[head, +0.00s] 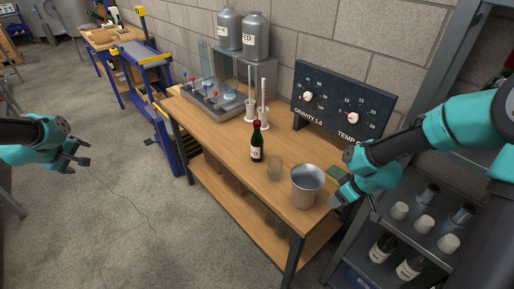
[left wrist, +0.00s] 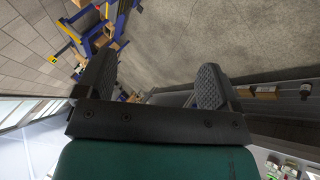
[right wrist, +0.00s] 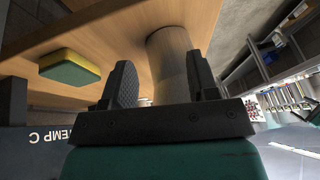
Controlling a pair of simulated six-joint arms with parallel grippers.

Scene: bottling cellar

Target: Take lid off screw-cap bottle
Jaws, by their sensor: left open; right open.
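A dark green bottle (head: 257,154) with a red cap (head: 256,124) and a pale label stands upright on the wooden bench. The cap is on its neck. My right gripper (head: 354,207) is open at the bench's right end, beside a grey metal bucket (head: 306,187) and well to the right of the bottle. In the right wrist view the bucket (right wrist: 170,45) shows beyond the open fingers (right wrist: 167,82); I cannot tell whether they touch it. My left gripper (head: 86,151) is open and empty over the floor, far left of the bench. It also shows open in the left wrist view (left wrist: 158,80).
A yellow-green sponge (right wrist: 70,66) lies near my right gripper. A dial panel (head: 343,100), white cylinders and a filler (head: 213,97) line the back. The bench front (head: 222,143) left of the bottle is clear.

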